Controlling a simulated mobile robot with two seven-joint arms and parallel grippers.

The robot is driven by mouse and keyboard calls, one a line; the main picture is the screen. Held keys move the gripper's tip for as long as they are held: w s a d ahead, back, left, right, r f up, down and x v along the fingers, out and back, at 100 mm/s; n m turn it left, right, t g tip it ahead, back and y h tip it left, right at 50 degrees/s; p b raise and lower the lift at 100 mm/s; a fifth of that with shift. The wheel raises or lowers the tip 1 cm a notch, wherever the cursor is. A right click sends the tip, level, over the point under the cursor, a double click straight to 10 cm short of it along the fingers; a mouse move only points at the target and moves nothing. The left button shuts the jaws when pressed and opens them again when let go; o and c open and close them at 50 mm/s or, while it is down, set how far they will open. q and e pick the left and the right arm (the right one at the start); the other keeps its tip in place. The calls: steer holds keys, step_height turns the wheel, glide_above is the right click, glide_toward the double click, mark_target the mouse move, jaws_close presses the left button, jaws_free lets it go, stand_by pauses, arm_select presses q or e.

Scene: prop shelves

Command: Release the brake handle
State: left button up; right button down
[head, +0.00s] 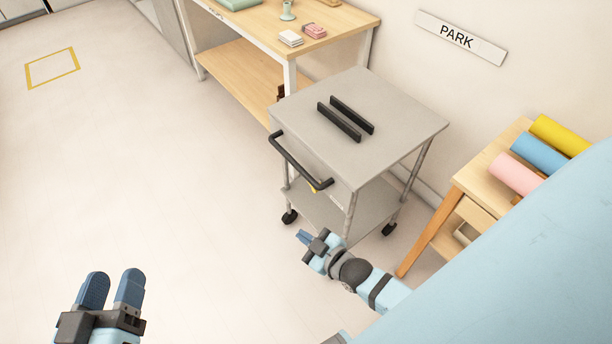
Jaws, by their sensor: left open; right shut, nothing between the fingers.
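A grey metal cart (390,125) on black casters stands in the middle of the head view. A black bar handle (300,164) runs along its left side. A small yellow piece (315,188) shows under the right end of this handle; it is too small to tell whether it is the brake handle. My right gripper (303,237) is shut and empty, below the yellow piece in the picture and apart from it, near the cart's lower shelf. My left gripper (112,285) is open and empty over the bare floor at the lower left, well away from the cart.
Two black rails (346,118) lie on the cart top. A wooden table (260,25) with small items stands behind it. A wooden stand (485,178) with coloured rolls is at the right. A PARK sign (459,37) is on the wall. The left floor is clear around a yellow outlined rectangle (52,68).

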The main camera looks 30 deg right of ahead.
arm_select(q)
steer(key=shift+r+p, duration=0.45)
steer(key=shift+r, duration=0.4)
arm_select(e)
steer(key=shift+s+a+r+m+g, duration=0.3)
steer(key=shift+s+r+g, duration=0.1)
steer(key=shift+s+r, duration=0.25)
arm_select(q)
steer(key=shift+f, duration=0.1)
arm_select(e)
steer(key=shift+r, duration=0.1)
